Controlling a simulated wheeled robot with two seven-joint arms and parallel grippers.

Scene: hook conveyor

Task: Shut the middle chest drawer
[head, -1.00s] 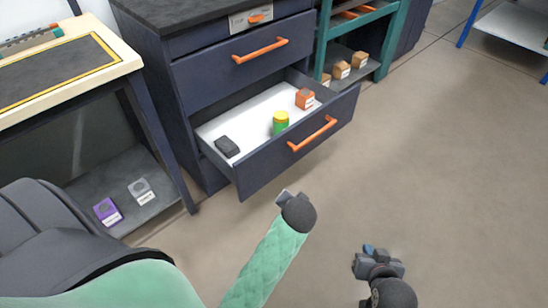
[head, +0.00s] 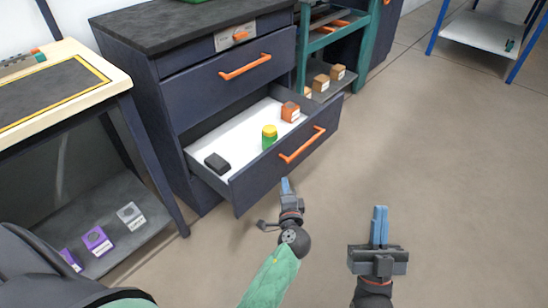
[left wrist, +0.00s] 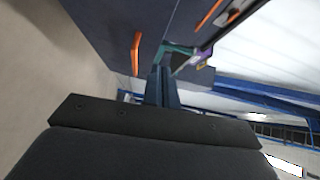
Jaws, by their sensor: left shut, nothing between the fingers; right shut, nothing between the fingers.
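The dark blue chest (head: 160,110) has a drawer (head: 255,181) pulled out below a closed drawer (head: 215,88). The open drawer's front has an orange handle (head: 302,146). Inside lie a black block (head: 217,162), a green jar with a yellow lid (head: 269,138) and an orange box (head: 290,111). My left gripper (head: 286,185) is shut and empty, just in front of and below the drawer front; I cannot tell whether it touches. In the left wrist view its fingers (left wrist: 161,86) point towards a dark blue front with an orange handle (left wrist: 136,53). My right gripper (head: 380,212) is shut and empty over the floor, farther right.
A workbench (head: 118,82) stands at the left, with purple and grey boxes on its lower shelf (head: 112,246). A teal rack (head: 340,48) with brown boxes adjoins the chest. A blue-legged table (head: 480,35) is far right. The floor at right is clear.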

